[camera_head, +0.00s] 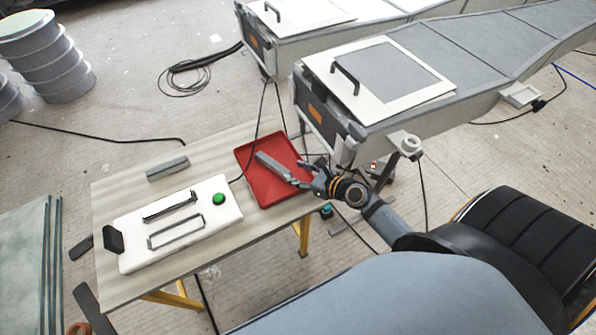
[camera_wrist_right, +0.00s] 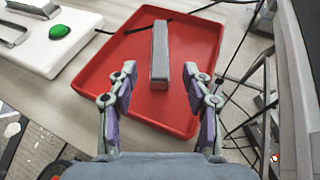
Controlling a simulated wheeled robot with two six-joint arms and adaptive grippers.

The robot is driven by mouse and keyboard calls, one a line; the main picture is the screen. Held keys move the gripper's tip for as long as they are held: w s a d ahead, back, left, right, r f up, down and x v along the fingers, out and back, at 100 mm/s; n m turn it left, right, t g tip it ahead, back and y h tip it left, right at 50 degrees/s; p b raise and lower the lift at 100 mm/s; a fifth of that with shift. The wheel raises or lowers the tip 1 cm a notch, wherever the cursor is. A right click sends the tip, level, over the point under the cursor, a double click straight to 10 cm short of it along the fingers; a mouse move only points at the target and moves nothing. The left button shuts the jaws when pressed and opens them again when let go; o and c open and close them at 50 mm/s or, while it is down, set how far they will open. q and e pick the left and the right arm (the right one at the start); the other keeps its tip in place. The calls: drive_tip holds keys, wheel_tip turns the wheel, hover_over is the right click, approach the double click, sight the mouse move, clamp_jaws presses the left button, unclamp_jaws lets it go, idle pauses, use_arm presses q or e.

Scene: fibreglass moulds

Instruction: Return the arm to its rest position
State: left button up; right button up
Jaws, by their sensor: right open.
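My right gripper (camera_head: 306,173) is at the right edge of the red tray in the head view. In the right wrist view my right gripper (camera_wrist_right: 160,92) is open, with its two fingers apart over the near part of the tray. A grey bar (camera_head: 277,167) lies in the red tray (camera_head: 262,197). In the wrist view the grey bar (camera_wrist_right: 160,50) lies ahead of and between the fingertips; I see no contact with either finger. My left gripper is not in view.
The tray is on a wooden table (camera_head: 200,157) with a white panel (camera_head: 150,257), a green button (camera_head: 218,199) and a grey block (camera_head: 167,169). Long grey moulds (camera_head: 430,115) stand behind at the right. Black cables hang beside the table.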

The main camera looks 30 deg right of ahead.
drive_tip(key=shift+a, duration=0.1)
